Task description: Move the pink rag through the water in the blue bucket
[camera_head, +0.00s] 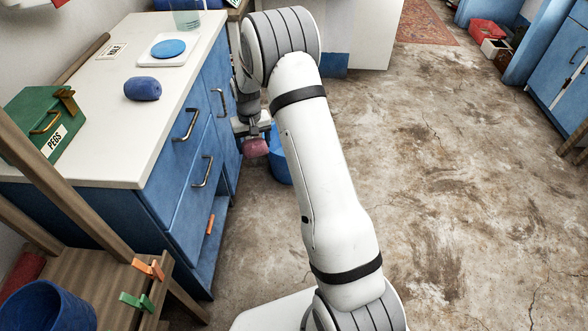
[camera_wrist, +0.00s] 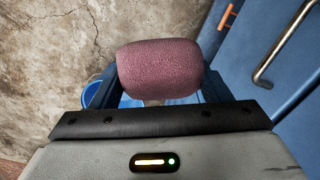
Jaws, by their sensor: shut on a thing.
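The pink rag (camera_head: 256,147) is a rolled, dull pink bundle, also large in the wrist view (camera_wrist: 160,69). My gripper (camera_wrist: 155,95) is shut on it and holds it beside the front of the blue drawers. In the head view my gripper (camera_head: 252,130) shows just above the rag, partly hidden by the arm. The blue bucket (camera_head: 281,165) stands on the floor behind my arm, which hides much of it. In the wrist view a bit of the bucket (camera_wrist: 92,92) shows behind the rag. I cannot see the water clearly or tell whether the rag is over the bucket.
A white counter (camera_head: 120,95) on blue drawers (camera_head: 190,170) is close on the left. On it are a blue roll (camera_head: 142,88), a green pegs box (camera_head: 45,125) and a blue disc (camera_head: 168,48). A wooden stool (camera_head: 100,285) stands front left. The concrete floor (camera_head: 450,170) is clear on the right.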

